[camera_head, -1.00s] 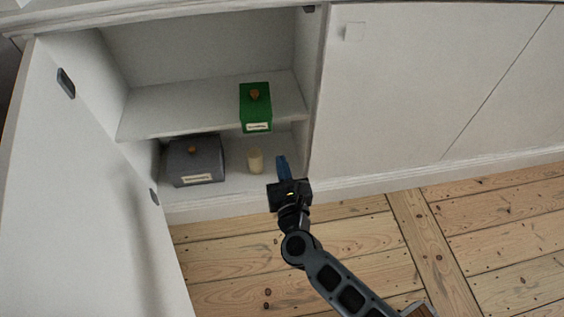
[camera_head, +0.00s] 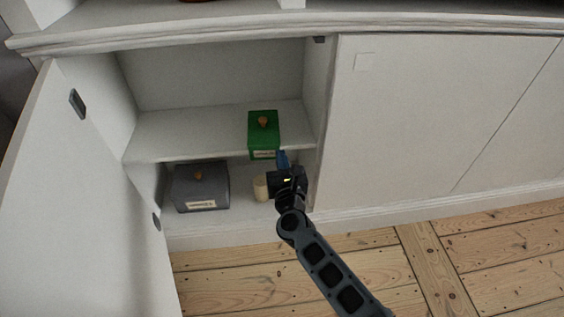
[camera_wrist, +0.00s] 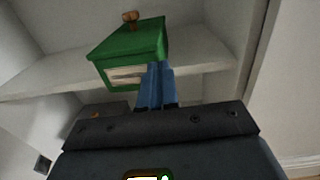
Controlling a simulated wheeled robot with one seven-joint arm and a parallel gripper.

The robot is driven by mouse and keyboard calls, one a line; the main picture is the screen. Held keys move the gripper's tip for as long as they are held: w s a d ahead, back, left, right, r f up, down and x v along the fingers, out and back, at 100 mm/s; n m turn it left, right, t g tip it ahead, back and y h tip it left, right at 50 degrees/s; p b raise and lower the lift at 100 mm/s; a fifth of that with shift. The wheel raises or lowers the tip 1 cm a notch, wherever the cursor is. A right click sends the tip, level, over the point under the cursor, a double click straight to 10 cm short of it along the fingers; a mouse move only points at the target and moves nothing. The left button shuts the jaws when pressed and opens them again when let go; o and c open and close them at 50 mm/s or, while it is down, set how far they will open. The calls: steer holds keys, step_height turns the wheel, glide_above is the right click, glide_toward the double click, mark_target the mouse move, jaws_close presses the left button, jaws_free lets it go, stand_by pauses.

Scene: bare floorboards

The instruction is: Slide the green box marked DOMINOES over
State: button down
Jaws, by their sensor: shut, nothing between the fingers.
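The green box (camera_head: 263,132) with an orange-brown knob on its lid and a pale label on its front stands upright on the cupboard's upper shelf, toward the right end. It also shows in the wrist view (camera_wrist: 135,46); the label's words are too small to read. My gripper (camera_head: 282,156) is shut and empty, its blue fingers together. In the wrist view the fingertips (camera_wrist: 157,66) overlap the lower right of the box's front. I cannot tell whether they touch it.
The shelf (camera_head: 185,137) is clear left of the box. Below stand a grey box (camera_head: 201,188) with a knob and a cream cylinder (camera_head: 261,187), partly hidden by my gripper. The open door (camera_head: 95,190) is at left; a side wall (camera_head: 318,120) is close at right.

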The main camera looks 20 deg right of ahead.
steer(key=b+x, duration=0.2)
steer(key=x, duration=0.1)
steer(key=b+x, duration=0.1)
steer(key=x, duration=0.2)
steer(key=shift+f+b, duration=0.25)
steer(key=shift+b, duration=0.15)
steer(key=shift+w+d+r, duration=0.15)
steer(key=shift+w+r, duration=0.05)
steer(key=shift+w, duration=0.3)
